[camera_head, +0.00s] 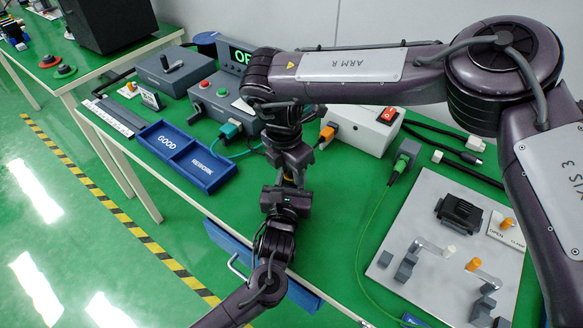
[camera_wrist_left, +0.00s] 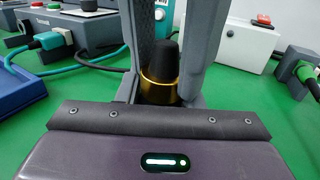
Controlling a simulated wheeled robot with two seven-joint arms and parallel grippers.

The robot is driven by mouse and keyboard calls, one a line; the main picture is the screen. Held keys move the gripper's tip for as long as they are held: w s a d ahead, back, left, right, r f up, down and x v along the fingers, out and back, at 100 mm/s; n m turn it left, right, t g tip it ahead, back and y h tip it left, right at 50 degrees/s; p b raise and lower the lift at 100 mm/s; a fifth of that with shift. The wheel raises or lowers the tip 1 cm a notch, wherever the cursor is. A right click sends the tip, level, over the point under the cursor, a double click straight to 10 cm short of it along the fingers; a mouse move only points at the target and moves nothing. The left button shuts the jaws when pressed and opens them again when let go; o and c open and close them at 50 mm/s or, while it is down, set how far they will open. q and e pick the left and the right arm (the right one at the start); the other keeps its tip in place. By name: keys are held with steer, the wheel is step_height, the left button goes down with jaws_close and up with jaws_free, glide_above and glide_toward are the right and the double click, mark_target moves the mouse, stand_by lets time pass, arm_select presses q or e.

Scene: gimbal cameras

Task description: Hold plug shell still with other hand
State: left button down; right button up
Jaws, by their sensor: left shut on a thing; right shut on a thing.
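The plug shell (camera_wrist_left: 163,74) looks like a black tapered part with a gold ring at its base. In the left wrist view it sits upright between the two grey fingers of my left gripper (camera_wrist_left: 172,55), which is shut on it. In the head view my left gripper (camera_head: 287,182) comes up from below and meets my right gripper (camera_head: 290,160) over the green table. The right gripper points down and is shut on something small. What it holds is hidden by the fingers and arm, and I cannot tell it apart from the shell.
A blue tray marked GOOD and REWORK (camera_head: 188,156) lies left of the grippers. A grey control box (camera_head: 218,96) and a white box with a red switch (camera_head: 368,130) stand behind. A grey fixture plate (camera_head: 447,240) is at right, with a green cable (camera_head: 362,235) beside it.

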steer(key=shift+s+d+f, duration=0.1)
steer(key=shift+d+f, duration=0.1)
steer(key=shift+f, duration=0.35)
stand_by(0.4)
steer(key=shift+a+r, duration=0.1)
steer(key=shift+r, duration=0.25)
steer(key=shift+w+a+r, duration=0.15)
steer(key=shift+w+r, duration=0.05)
steer(key=shift+r, duration=0.2)
stand_by(0.6)
steer(key=shift+f, duration=0.7)
stand_by(0.6)
steer(key=o, duration=0.7)
steer(key=shift+r, duration=0.1)
steer(key=shift+s+a+r, duration=0.1)
steer(key=shift+s+r, duration=0.05)
steer(key=shift+r, duration=0.9)
steer(key=shift+s+a+r, duration=0.1)
steer(key=shift+s+r, duration=0.05)
steer(key=shift+r, duration=0.85)
steer(key=c, duration=0.5)
